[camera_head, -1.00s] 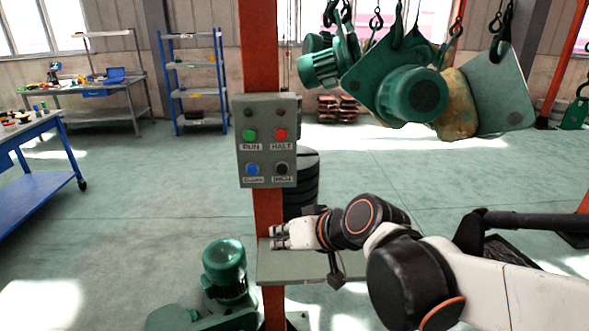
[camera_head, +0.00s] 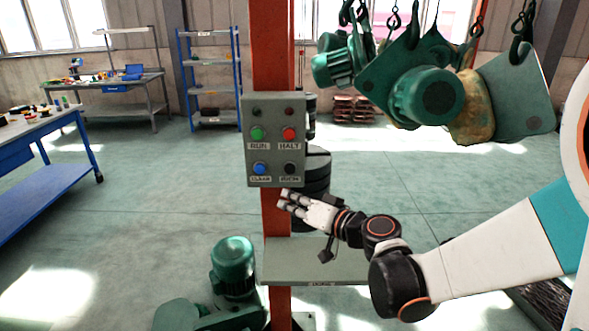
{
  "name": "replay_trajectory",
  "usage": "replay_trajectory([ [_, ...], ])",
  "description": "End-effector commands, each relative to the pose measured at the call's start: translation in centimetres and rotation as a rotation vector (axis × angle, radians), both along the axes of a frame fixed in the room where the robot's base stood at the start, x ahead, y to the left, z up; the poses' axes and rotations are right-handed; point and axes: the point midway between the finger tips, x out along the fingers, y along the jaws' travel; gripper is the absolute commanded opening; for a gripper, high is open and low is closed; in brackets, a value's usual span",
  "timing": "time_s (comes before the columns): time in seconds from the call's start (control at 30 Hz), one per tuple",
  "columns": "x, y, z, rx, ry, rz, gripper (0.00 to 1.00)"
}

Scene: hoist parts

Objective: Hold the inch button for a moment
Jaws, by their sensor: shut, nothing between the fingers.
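The grey control panel (camera_head: 274,140) is fixed to the orange post in the middle of the head view. The inch button (camera_head: 290,169) is a dark button at its lower right, with a label under it. The other labelled buttons are the green run button (camera_head: 257,133), the red halt button (camera_head: 289,133) and the blue button (camera_head: 260,169). My gripper (camera_head: 284,200) is shut and empty. It appears just below the panel's lower right, its fingers pointing left and slightly up. In the picture its tips lie below the inch button; the depth gap cannot be told.
A grey shelf (camera_head: 318,268) juts from the orange post (camera_head: 276,215) below my gripper. A green motor (camera_head: 233,266) stands at lower left. Green hoist parts (camera_head: 428,96) hang from hooks at upper right. A blue workbench (camera_head: 40,165) is at left. Open floor lies between.

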Motion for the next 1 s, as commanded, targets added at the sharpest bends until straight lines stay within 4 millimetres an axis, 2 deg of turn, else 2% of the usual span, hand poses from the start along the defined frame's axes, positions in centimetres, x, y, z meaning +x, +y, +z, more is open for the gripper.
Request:
replay_trajectory([
  [0.3, 0.0, 0.0, 0.0, 0.000, 0.000, 0.000, 0.00],
  [0.47, 0.8, 0.0, 0.0, 0.000, 0.000, -0.001, 0.00],
  [1.0, 7.3, -0.3, -0.1, 0.000, 0.000, -0.001, 0.00],
])
